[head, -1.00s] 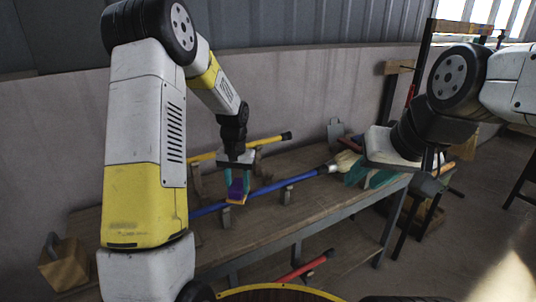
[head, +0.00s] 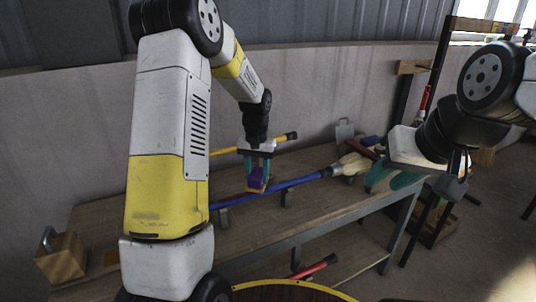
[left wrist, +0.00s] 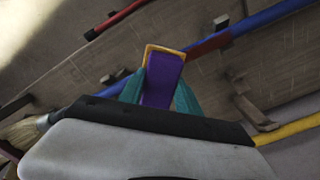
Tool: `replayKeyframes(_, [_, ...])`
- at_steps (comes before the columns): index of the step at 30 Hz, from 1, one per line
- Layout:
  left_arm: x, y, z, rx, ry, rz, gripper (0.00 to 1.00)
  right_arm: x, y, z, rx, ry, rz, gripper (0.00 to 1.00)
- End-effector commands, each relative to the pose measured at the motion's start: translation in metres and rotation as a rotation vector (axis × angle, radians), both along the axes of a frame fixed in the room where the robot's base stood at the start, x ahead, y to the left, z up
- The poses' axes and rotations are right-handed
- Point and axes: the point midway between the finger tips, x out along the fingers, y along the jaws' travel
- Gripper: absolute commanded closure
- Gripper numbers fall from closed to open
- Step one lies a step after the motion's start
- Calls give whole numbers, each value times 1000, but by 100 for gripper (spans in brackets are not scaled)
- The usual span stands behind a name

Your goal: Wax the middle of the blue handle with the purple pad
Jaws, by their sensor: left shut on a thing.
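My left gripper (head: 257,180) is shut on the purple pad (head: 258,176), which has an orange-yellow edge. The blue handle (head: 300,181) lies aslant along the bench on low supports, with pale broom bristles (head: 351,164) at its right end. The pad is at the handle, overlapping it in both views; I cannot tell if they touch. In the left wrist view, the pad (left wrist: 161,80) sits between the teal fingers, and a reddish-brown band (left wrist: 208,45) shows on the handle beside it. My right gripper (head: 392,179) is open and empty near the bristles.
A yellow stick (head: 276,141) lies behind the handle on the wooden bench (head: 325,207). A wooden block with a metal loop (head: 62,258) stands at the left end. A red-handled tool (head: 315,268) lies below the bench. The bench front is mostly clear.

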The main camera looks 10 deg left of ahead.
Motion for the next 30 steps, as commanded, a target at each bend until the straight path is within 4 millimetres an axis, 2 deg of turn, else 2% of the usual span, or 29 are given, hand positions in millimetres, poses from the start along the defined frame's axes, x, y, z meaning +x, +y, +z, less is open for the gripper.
replayKeyframes(18, [-10, 0, 53, -1, 3, 0, 98, 0, 0, 0, 1, 0, -1, 64])
replayKeyframes(30, [-11, 0, 57, -1, 4, 0, 98, 0, 0, 0, 1, 0, -1, 64])
